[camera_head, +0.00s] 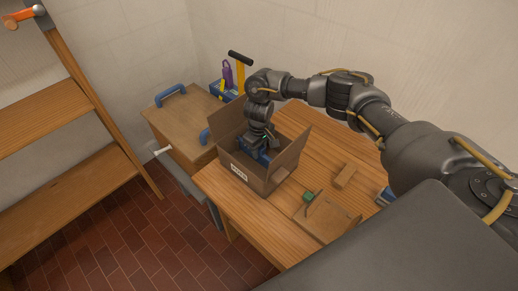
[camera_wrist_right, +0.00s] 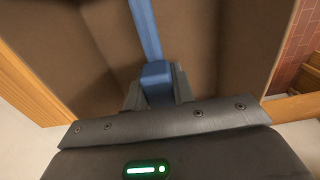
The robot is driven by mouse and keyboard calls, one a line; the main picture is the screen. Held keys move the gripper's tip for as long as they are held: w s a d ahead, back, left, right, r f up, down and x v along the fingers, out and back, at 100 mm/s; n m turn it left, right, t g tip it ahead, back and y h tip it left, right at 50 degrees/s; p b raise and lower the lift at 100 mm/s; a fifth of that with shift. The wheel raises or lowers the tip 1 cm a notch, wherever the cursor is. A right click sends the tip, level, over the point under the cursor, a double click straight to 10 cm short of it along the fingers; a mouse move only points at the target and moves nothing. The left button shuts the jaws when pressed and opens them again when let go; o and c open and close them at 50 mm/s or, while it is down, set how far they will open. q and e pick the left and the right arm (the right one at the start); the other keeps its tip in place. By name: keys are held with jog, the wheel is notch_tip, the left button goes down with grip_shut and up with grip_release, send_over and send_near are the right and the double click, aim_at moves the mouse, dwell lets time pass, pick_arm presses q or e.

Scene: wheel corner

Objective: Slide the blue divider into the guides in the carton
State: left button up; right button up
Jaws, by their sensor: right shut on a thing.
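An open brown carton (camera_head: 238,171) stands on the wooden table, its flaps spread. My right gripper (camera_head: 262,146) reaches down into the carton from above and is shut on the blue divider (camera_head: 246,148). In the right wrist view the fingers (camera_wrist_right: 157,92) close on a raised blue tab, and the divider's thin top edge (camera_wrist_right: 146,30) runs away from it between the brown carton walls (camera_wrist_right: 62,55). The guides and the divider's lower edge are hidden, so I cannot tell how they meet. My left gripper is out of view.
A wooden cabinet (camera_head: 182,125) with blue handles stands behind left. Shelves (camera_head: 60,120) rise at far left. A wall is close behind the table.

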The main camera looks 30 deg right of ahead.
jog(key=shift+f, duration=0.5)
jog(key=o, duration=1.1)
notch_tip(320, 180, up, 11)
jog(key=shift+f, duration=0.1)
